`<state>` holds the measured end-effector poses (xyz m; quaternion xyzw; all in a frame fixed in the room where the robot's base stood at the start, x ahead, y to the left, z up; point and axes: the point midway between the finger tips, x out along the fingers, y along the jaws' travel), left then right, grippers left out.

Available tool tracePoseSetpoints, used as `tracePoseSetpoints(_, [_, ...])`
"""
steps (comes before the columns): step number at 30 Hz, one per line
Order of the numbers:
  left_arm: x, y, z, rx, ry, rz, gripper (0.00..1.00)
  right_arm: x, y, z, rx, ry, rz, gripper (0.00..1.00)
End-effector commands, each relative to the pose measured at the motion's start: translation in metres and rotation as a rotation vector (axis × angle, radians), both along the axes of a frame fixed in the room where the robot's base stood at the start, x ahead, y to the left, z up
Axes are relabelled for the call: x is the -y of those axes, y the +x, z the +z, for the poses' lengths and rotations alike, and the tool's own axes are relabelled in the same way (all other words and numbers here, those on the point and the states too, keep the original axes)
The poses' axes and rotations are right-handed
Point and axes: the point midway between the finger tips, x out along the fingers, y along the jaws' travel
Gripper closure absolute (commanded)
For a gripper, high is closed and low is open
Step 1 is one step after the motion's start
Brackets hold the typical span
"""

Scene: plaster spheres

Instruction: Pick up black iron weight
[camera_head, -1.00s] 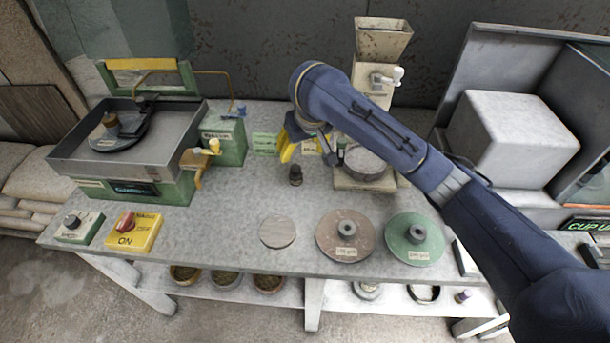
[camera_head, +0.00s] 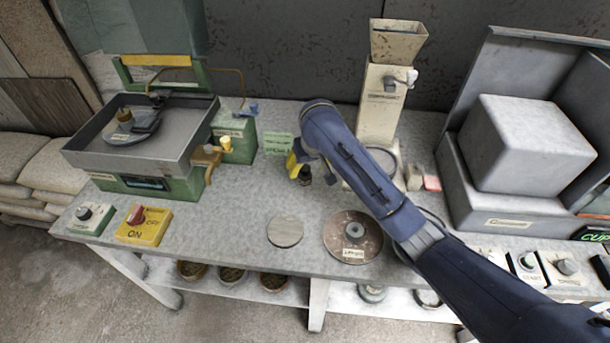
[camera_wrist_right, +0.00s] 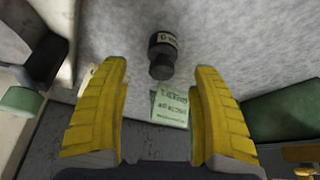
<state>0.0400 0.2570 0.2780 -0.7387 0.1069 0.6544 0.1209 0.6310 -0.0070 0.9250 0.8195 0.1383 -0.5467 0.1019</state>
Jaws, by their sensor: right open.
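The black iron weight (camera_head: 305,176) is a small dark knobbed cylinder with a pale label, standing on the grey bench. In the right wrist view the weight (camera_wrist_right: 162,55) appears between and just beyond the tips of my right gripper (camera_wrist_right: 160,68). The yellow fingers of that gripper are wide apart with nothing held between them. In the head view my right gripper (camera_head: 293,166) is right beside the weight, partly hidden by my arm. I cannot tell the exact gap. My left gripper is not in view.
A green label card (camera_head: 279,147) lies behind the weight. A round grey disc (camera_head: 286,231) and a brown disc (camera_head: 353,237) lie in front. A hopper device (camera_head: 379,105) stands behind my arm. A green machine with a tray (camera_head: 140,186) stands at left.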

Motion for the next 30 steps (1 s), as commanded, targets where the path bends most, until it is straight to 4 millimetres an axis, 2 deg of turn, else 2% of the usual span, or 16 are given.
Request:
tracePoseSetpoints(11, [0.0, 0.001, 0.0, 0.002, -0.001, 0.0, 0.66, -0.003, 0.007, -0.018, -0.001, 0.0, 0.002, 0.35])
tracePoseSetpoints(22, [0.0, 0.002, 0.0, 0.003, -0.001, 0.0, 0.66, -0.011, 0.022, -0.054, -0.001, 0.001, 0.0, 0.35])
tracePoseSetpoints(30, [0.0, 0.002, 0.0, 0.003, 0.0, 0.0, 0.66, -0.011, 0.026, -0.06, 0.001, 0.0, 0.001, 0.35])
